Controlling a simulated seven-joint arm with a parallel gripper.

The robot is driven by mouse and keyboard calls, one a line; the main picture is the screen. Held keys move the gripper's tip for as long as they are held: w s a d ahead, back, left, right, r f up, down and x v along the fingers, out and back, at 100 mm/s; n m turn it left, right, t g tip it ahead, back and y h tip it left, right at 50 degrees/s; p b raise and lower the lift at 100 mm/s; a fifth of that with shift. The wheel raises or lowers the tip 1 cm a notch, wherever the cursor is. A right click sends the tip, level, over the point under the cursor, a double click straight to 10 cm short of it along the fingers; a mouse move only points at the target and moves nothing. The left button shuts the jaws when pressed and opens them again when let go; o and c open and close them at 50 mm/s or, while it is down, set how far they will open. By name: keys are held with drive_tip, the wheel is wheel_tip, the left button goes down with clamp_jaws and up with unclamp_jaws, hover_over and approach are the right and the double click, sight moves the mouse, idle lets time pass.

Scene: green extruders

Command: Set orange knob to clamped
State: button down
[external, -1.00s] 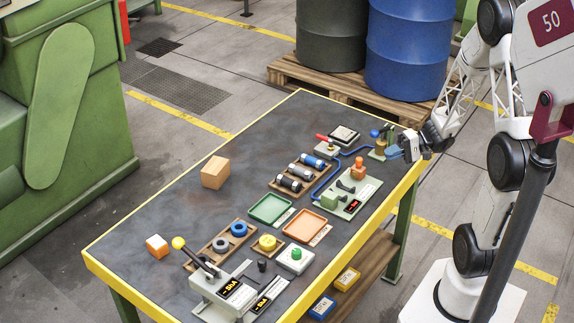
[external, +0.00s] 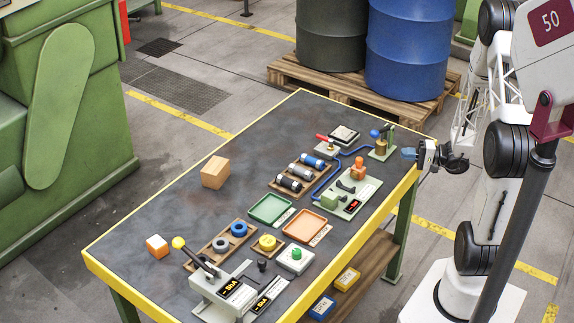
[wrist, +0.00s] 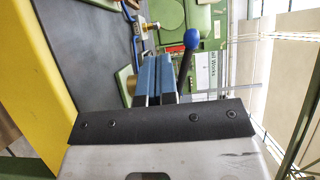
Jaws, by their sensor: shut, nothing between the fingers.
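The orange knob (external: 358,165) stands upright on a pale green clamp fixture (external: 365,190) near the table's right edge in the external view. The fixture has a green block and a dark handle beside the knob. My gripper (external: 407,153) is to the right of the knob, over the table's right edge and apart from it. Its blue fingers show together and empty in the wrist view (wrist: 155,78). I cannot make out the orange knob for sure in the wrist view.
A blue-ended lever stands near my gripper at the table's far right (external: 376,133); its blue ball also shows in the wrist view (wrist: 191,39). Rollers (external: 301,172), an orange tray (external: 304,226) and a green tray (external: 270,209) lie left of the fixture. The table's left half is mostly clear.

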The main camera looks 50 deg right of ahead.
sight(355, 168)
drive_tip(key=shift+w+a, duration=0.1)
drive_tip(key=shift+w, duration=0.05)
drive_tip(key=shift+x, duration=4.95)
drive_tip(key=shift+w+a, duration=0.2)
drive_tip(key=shift+a, duration=0.75)
drive_tip(key=shift+w+a, duration=0.2)
drive_tip(key=shift+a, duration=0.75)
drive_tip(key=shift+a, duration=1.85)
